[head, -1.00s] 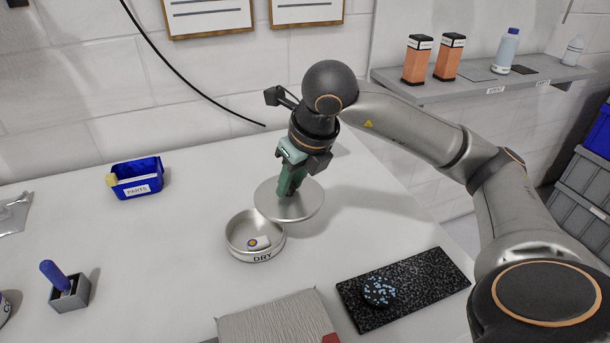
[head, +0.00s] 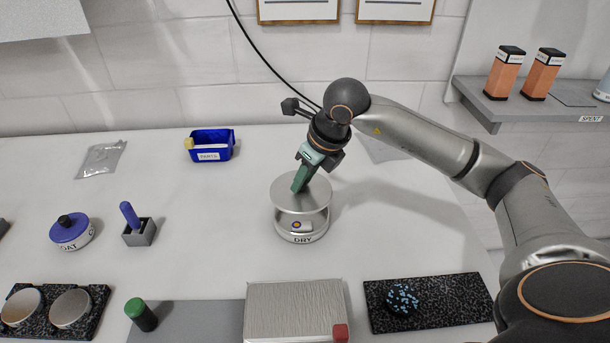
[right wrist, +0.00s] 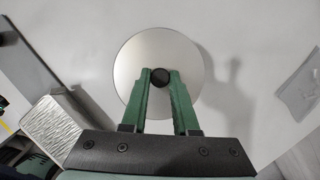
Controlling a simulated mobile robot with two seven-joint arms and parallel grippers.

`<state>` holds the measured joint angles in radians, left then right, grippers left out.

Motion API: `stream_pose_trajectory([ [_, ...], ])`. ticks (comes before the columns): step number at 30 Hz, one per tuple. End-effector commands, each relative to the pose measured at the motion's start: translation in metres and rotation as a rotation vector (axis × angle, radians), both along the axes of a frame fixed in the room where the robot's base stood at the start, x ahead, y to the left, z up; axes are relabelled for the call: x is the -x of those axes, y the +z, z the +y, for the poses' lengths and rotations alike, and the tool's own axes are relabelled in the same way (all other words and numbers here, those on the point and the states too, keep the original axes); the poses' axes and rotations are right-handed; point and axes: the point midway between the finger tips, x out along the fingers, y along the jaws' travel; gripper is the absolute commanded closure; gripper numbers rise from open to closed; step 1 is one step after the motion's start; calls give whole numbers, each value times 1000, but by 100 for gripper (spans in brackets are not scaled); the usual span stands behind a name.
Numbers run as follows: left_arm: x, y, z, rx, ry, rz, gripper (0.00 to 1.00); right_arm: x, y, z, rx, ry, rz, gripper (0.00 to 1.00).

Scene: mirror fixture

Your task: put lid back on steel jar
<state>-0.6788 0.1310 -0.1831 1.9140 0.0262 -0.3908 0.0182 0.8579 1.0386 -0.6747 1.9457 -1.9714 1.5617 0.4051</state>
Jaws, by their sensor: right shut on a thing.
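The steel jar (head: 302,238), labelled DRY, stands open on the white table in the head view. A small pale item with a coloured round mark shows inside it. The lid (head: 286,197) is a round, flat steel disc held over the jar, with a visible gap above the rim. My right gripper (head: 298,186) is shut on the lid's knob. In the right wrist view its green fingers (right wrist: 160,77) pinch the black knob, and the lid (right wrist: 133,65) hides the jar below. My left gripper is not in view.
A grey block (head: 290,310) with a red corner lies in front of the jar. A dark speckled mat (head: 455,298) with a blue-dotted round piece is at right. A blue PARTS bin (head: 222,146) stands behind left, a purple-handled tool in a holder (head: 140,232) at left. The table around the jar is clear.

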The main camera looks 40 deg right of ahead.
Motion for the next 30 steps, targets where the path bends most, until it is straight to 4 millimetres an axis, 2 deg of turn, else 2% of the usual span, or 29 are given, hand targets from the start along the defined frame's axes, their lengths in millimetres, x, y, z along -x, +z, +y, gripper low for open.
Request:
stream_pose_trajectory([
  [15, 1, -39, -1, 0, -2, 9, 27, 0, -51, 0, 0, -1, 0, 100],
  [20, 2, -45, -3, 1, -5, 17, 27, 0, -57, 0, 0, -1, 0, 100],
  [30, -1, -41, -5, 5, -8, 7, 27, 0, -57, 0, 0, -1, 0, 100],
])
